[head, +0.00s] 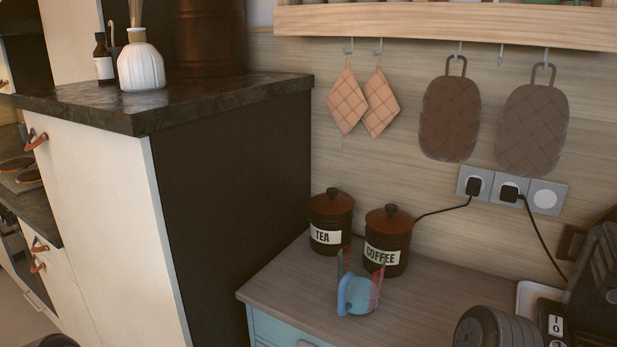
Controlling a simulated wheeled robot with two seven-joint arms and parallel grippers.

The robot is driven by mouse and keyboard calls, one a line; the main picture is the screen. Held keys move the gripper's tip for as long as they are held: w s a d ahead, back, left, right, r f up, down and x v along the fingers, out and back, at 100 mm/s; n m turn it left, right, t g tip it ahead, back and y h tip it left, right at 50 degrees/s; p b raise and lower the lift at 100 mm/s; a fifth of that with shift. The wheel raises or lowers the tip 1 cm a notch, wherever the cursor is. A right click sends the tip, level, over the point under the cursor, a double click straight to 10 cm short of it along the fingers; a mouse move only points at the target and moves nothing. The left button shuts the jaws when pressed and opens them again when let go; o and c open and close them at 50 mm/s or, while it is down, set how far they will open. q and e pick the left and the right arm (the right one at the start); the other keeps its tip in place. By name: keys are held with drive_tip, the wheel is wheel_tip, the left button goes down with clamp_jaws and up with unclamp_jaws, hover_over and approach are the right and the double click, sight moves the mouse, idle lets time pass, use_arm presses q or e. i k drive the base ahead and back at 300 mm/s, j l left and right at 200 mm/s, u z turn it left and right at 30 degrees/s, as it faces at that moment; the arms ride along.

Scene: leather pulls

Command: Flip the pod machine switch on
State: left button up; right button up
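A dark machine (598,285), which looks like the pod machine, stands at the right edge of the counter and is cut off by the picture edge. Beside its lower left is a small black panel with white I and O marks (556,324), which looks like its switch. I cannot tell which way the switch is set. A dark ribbed round part (484,328) is in front and to the left of the panel; I cannot tell whether it is mine. No fingertips of my left or right gripper show.
A tea canister (331,237), a coffee canister (386,257) and a blue-handled cup (357,297) stand on the wooden counter (285,270). Plugs and cables run from the wall sockets (511,190). A tall dark-sided cabinet (230,200) rises at left.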

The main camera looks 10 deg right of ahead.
sight(555, 326)
drive_tip(key=z, duration=1.7)
